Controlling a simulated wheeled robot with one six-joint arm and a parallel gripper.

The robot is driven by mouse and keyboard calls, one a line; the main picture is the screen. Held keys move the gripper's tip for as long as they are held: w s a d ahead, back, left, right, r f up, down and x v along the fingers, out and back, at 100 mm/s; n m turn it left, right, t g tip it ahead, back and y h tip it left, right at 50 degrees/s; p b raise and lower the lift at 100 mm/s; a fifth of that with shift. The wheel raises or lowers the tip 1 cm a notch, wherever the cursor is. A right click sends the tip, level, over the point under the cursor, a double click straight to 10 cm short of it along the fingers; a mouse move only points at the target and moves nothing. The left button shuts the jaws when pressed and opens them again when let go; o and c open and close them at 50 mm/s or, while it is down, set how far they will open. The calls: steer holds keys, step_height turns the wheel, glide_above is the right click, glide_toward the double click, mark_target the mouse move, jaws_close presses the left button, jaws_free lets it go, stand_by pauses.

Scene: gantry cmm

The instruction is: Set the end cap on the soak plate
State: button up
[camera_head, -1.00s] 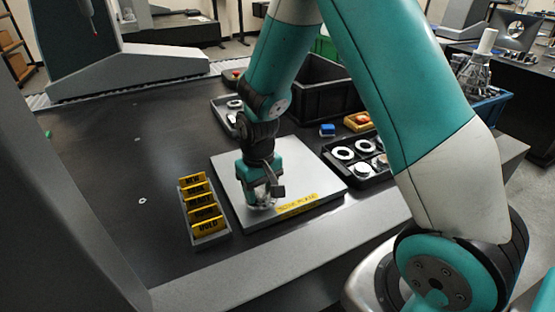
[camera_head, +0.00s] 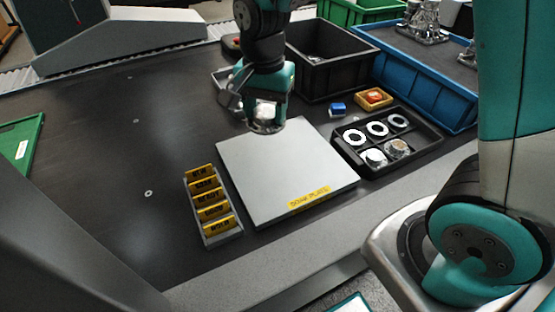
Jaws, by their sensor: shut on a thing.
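The soak plate (camera_head: 285,170) is a light grey square slab with a yellow label on its front edge. Its top is bare. My gripper (camera_head: 266,122) is at the plate's back edge in the picture, pointing down and shut on a shiny silvery round part, which I take for the end cap (camera_head: 264,127). The fingers hide some of the cap. The cap appears to be held above the surface, but its exact height over the plate cannot be told.
A rack of yellow labelled tabs (camera_head: 211,206) stands left of the plate. A black compartment tray (camera_head: 428,142) with white rings and metal parts is at right. A black bin (camera_head: 322,60) and a blue bin (camera_head: 425,75) stand behind. The table at left is mostly clear.

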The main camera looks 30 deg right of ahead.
mark_target(268, 182)
step_height(268, 182, down, 19)
steer(key=shift+f+b, duration=0.1)
steer(key=shift+b, duration=0.45)
steer(key=shift+f, duration=0.1)
steer(key=o, duration=1)
